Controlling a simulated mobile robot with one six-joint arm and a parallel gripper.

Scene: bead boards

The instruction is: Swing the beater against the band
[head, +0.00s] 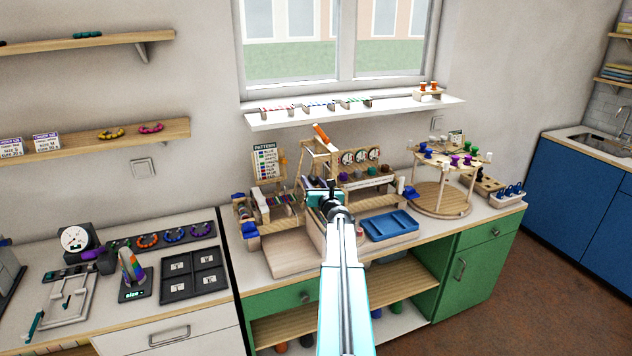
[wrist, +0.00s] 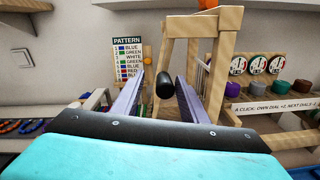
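A wooden upright frame, which looks like the beater (head: 318,146), stands behind my gripper (head: 321,184) on the workbench. In the wrist view its posts and crossbar (wrist: 202,24) rise ahead, right of centre. A black cylindrical grip (wrist: 165,84) shows between the two fingers of my gripper (wrist: 159,78). The fingers are apart, with a gap on each side of the grip; whether it lies fully between the tips I cannot tell. Coloured strands (head: 281,199) lie left of the frame; the band itself I cannot make out, as my arm hides part of the device.
A pattern card (wrist: 130,62) stands behind, left of the frame. Dials (head: 361,156) and coloured knobs are to the right. A blue tray (head: 390,225) and a round wooden stand (head: 441,198) stand further right. A bare wooden board (head: 290,256) lies front left.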

